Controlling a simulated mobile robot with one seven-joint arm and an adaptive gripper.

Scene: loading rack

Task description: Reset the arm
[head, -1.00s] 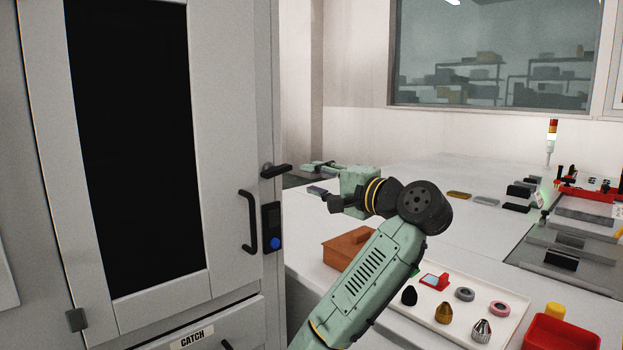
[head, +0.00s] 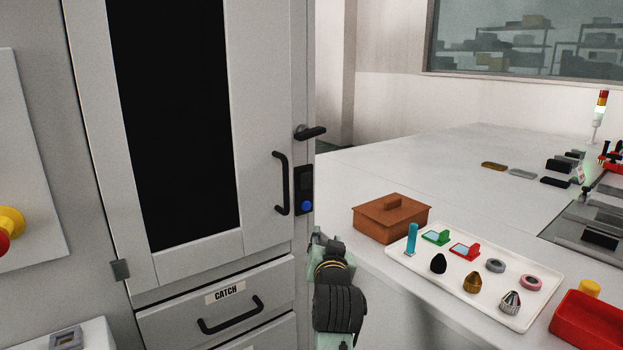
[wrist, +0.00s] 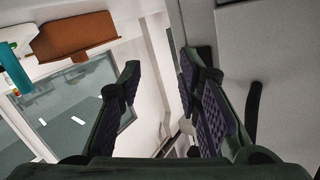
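My arm is folded low, with my gripper (head: 318,236) in front of the gap between the grey cabinet (head: 270,100) and the white counter (head: 465,155). In the wrist view my gripper (wrist: 160,70) has its two dark padded fingers apart, with nothing between them. In the head view the fingers are small and partly hidden by the wrist.
The closed cabinet has a black handle (head: 281,184), a lever (head: 310,132) and a CATCH drawer (head: 225,294). On the counter are a brown lidded box (head: 391,219), a white tray (head: 450,305) of small parts and a red bin (head: 590,325).

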